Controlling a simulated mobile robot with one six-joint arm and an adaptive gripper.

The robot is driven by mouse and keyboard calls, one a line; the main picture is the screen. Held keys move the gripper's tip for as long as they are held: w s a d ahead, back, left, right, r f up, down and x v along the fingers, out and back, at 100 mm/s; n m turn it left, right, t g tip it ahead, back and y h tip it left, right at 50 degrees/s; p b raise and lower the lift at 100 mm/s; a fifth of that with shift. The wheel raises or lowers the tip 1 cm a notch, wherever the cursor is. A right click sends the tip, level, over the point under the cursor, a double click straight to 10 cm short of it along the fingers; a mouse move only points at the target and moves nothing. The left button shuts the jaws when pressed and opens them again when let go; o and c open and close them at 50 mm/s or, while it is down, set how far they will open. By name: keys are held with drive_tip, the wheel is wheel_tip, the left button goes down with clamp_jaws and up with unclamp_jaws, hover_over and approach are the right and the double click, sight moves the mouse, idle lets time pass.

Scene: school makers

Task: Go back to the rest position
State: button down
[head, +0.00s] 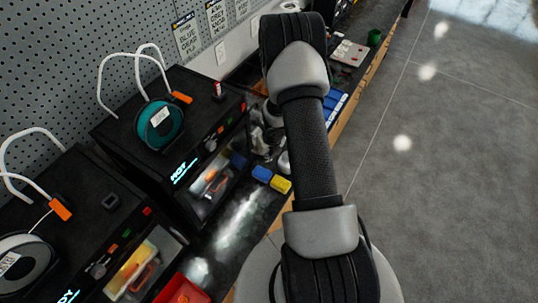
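My arm rises from the bottom centre of the head view and runs up over the edge of the workbench, with its elbow near the top centre. Some grey, shiny parts show just left of the arm, partly hidden behind it; I cannot tell what they are. I cannot make out my gripper or its fingers anywhere in this view, nor whether anything is held.
Two black 3D printers, one with a teal spool (159,125) and one with a grey spool (22,262), stand left against the pegboard (80,50). The floor (460,170) at right is clear.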

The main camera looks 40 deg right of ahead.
drive_tip(key=w+r+m+t+h+b, duration=0.1)
drive_tip(key=w+r+m+h+b, duration=0.25)
drive_tip(key=r+m, duration=0.65)
drive_tip(key=s+a+r+m+h+b, duration=0.1)
drive_tip(key=s+a+r+m+b, duration=0.1)
drive_tip(key=s+r+m+b, duration=0.3)
drive_tip(key=s+a+r+m+b, duration=0.1)
drive_tip(key=a+r+m+b, duration=0.2)
drive_tip(key=r, duration=0.4)
drive_tip(key=s+a+f+m+y+b, duration=0.2)
drive_tip(key=s+a+m+b, duration=0.4)
drive_tip(key=s+a, duration=0.3)
drive_tip(key=s+a+f+m+y+b, duration=0.3)
drive_tip(key=s+a+m+b, duration=0.4)
drive_tip(key=s+a+m, duration=0.1)
drive_tip(key=shift+s+a+m+t, duration=0.35)
drive_tip(key=shift+s+m, duration=0.45)
drive_tip(key=shift+s, duration=0.15)
